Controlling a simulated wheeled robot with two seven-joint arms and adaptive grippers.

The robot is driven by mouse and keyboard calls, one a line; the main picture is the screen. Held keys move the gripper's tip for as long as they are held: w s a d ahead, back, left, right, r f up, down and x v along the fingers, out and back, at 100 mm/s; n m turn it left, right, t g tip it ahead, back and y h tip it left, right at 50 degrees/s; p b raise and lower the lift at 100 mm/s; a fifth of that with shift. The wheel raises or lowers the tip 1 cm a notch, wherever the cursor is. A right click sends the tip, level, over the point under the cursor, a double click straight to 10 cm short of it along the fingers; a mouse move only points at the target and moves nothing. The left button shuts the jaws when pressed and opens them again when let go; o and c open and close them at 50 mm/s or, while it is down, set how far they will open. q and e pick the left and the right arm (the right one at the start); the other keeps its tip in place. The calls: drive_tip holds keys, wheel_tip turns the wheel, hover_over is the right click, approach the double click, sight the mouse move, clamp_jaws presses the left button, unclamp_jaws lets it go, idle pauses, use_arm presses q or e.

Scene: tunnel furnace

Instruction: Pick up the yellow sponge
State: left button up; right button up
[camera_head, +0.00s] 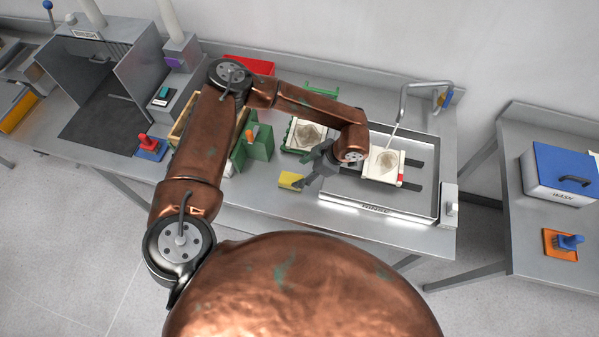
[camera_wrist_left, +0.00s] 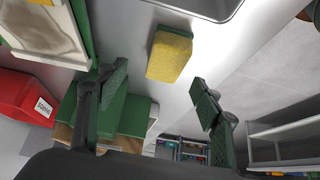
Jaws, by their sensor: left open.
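The yellow sponge (camera_head: 290,180) lies on the grey bench top, left of the rinse tray in the head view. In the left wrist view the sponge (camera_wrist_left: 170,57) shows its yellow face and a green edge, ahead of the fingertips and between their lines. My left gripper (camera_head: 308,178) is beside the sponge, to its right in the head view. In the left wrist view the gripper (camera_wrist_left: 160,92) is open, its two fingers wide apart with nothing between them. I cannot tell its exact height above the bench. My right gripper is not in view.
The rinse tray (camera_head: 375,209) with a white mould (camera_head: 383,178) is right of the sponge. A green-framed mould (camera_head: 300,148) lies behind it. Green blocks (camera_head: 262,143) stand to the left. A red bin (camera_head: 249,66) is at the back. Bare bench lies in front.

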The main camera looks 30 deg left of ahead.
sight(292, 179)
use_arm(q)
drive_tip(key=shift+s+a+f, duration=0.15)
drive_tip(key=shift+a+f, duration=0.25)
drive_tip(key=shift+s+a+f, duration=0.15)
drive_tip(key=shift+s+f, duration=0.25)
drive_tip(key=shift+s, duration=0.2)
drive_tip(key=x, duration=0.1)
drive_tip(key=p+x, duration=0.1)
drive_tip(key=x, duration=0.1)
drive_tip(key=shift+w+f, duration=0.15)
drive_tip(key=shift+x, duration=0.85)
drive_tip(key=shift+w, duration=0.15)
drive_tip(key=shift+c, duration=1.4)
drive_tip(key=c, duration=0.7)
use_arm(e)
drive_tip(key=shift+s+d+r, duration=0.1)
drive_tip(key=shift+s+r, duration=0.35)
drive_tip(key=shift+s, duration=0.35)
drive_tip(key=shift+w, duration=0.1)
